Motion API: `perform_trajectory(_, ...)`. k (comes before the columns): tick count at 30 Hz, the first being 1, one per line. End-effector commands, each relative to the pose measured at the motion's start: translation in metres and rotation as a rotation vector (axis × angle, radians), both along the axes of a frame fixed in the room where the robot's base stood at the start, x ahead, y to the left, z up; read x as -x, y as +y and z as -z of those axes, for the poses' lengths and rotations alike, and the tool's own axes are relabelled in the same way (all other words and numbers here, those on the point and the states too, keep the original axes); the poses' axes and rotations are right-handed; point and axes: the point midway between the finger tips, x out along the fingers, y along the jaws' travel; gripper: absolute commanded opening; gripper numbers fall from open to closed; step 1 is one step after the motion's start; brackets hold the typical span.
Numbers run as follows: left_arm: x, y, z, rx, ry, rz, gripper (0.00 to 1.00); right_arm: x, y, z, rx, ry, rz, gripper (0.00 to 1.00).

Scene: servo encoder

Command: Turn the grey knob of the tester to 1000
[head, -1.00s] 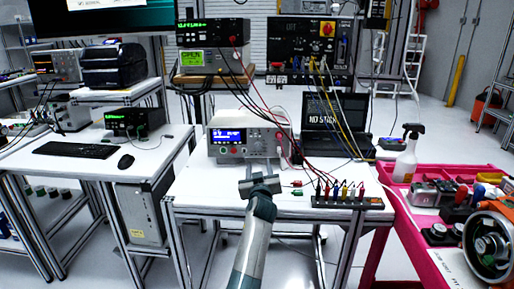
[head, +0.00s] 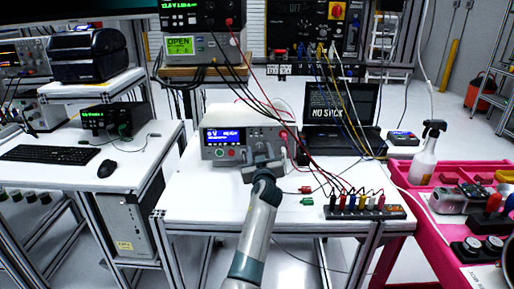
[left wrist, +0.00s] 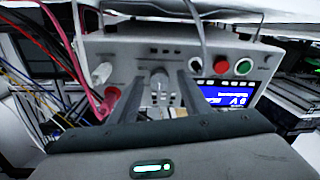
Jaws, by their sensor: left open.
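The tester (head: 219,150) is a light grey bench box with a lit blue screen, standing on the white table. In the left wrist view the tester (left wrist: 225,65) appears upside down. There its grey knob (left wrist: 159,82) shows between my two fingers. My left gripper (head: 262,158) is open in front of the tester's face and hides the knob in the head view. In the left wrist view the left gripper (left wrist: 160,92) has one finger on each side of the knob. I cannot tell whether they touch it. The knob's setting is too small to read. My right gripper is not in view.
Red and black leads run down beside the tester to a terminal strip (head: 368,212) on the table. A laptop (head: 340,115) stands at the back right. A spray bottle (head: 424,155) stands on the pink cart (head: 445,235). The front left of the white table is clear.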

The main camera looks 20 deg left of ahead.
Motion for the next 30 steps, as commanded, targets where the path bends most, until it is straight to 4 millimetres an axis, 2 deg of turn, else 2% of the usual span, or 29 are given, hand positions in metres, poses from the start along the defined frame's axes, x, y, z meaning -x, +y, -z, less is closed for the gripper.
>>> perform_trajectory(11,-0.0001,-0.0012,0.0000,0.000,0.000,0.000,0.43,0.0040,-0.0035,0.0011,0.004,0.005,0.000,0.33)
perform_trajectory(16,-0.0001,-0.0011,0.0000,0.000,0.000,0.000,0.05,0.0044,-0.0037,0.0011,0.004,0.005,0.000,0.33)
perform_trajectory(17,-0.0001,-0.0011,0.0000,0.000,0.000,0.000,0.02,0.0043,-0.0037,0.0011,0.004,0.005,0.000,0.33)
perform_trajectory(30,0.0000,-0.0008,-0.0005,-0.050,0.018,0.006,0.02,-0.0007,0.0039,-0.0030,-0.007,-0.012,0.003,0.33)
